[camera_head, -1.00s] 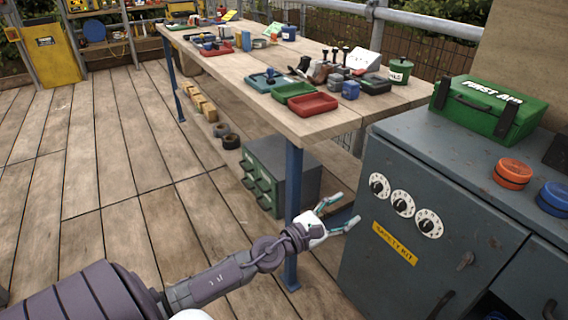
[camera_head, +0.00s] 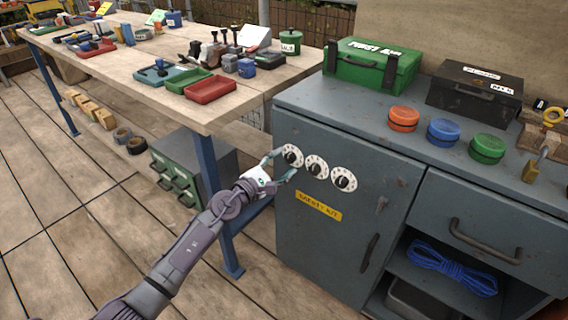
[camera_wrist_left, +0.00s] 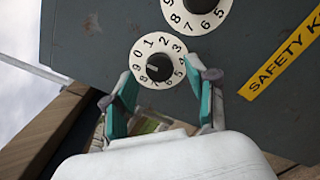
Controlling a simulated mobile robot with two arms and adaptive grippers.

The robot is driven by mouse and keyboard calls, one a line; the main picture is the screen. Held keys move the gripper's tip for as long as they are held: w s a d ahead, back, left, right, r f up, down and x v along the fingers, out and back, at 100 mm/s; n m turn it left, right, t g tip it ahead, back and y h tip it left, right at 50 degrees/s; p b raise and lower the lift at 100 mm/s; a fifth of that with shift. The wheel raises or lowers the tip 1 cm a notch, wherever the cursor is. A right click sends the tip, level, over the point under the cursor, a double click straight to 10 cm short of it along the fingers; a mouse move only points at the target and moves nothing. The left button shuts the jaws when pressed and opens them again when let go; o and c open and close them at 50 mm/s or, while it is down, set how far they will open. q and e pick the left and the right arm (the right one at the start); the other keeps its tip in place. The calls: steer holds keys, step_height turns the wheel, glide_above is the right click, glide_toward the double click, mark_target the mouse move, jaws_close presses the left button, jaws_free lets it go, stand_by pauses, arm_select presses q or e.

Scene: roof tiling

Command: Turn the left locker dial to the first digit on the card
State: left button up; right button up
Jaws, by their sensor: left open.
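The left dial (camera_head: 291,156) is a white numbered disc with a black knob, the leftmost in a row of 3 on the grey locker door (camera_head: 331,243). In the left wrist view the left dial (camera_wrist_left: 158,67) shows its digits, and a pale mark on the knob points roughly left, near the 9. My left gripper (camera_head: 284,164) is open, its teal fingertips either side of the dial's lower part. It also shows in the left wrist view (camera_wrist_left: 160,84); contact with the knob cannot be told. I cannot make out any digit on a card.
The middle dial (camera_head: 317,167) and right dial (camera_head: 344,180) sit close by, above a yellow label (camera_head: 318,206). A wooden bench (camera_head: 190,115) with trays stands left of the locker. A first aid box (camera_head: 372,66) and coloured lids lie on top. A white card (camera_head: 255,37) stands on the bench.

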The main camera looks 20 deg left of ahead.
arm_select(q)
steer(key=shift+w+d, duration=0.2)
steer(key=shift+w, duration=0.2)
jaws_close()
